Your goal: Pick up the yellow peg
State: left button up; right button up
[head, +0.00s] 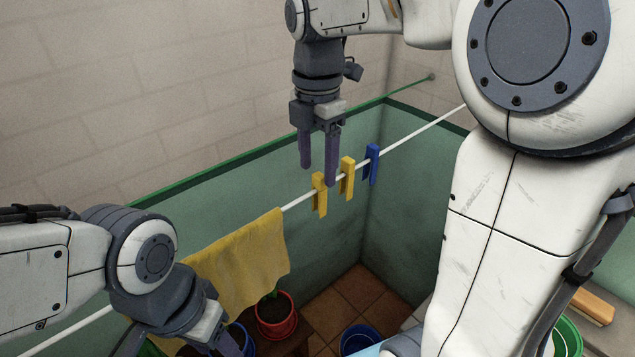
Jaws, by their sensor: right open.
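Two yellow pegs are clipped on a white line, the nearer one (319,196) left of the farther one (347,179). My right gripper (318,174) points down with its two dark fingers apart and nothing between them. In the picture its fingertips are just above and beside the nearer yellow peg; the exact gap in depth is unclear. My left gripper (222,342) is at the bottom left, cut by the picture's edge, so its jaws cannot be judged.
A blue peg (371,166) is on the line right of the yellow pegs. A yellow cloth (240,262) hangs on the line at left. A green wall (335,225) stands behind. Below are a red pot (276,316), a blue pot (360,339) and brown floor tiles (358,297).

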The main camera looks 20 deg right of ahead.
aim_at(319, 191)
jog(key=shift+s+d+f+p, duration=0.1)
jog(key=shift+f+p, duration=0.15)
jog(key=shift+f, duration=0.75)
jog(key=shift+s+a+f+p, duration=0.1)
jog(key=shift+f+p, duration=0.2)
jog(key=shift+f, duration=0.65)
jog(key=shift+s+d+f+p, duration=0.1)
jog(key=shift+f+p, duration=0.15)
jog(key=shift+f, duration=0.75)
grip_shut()
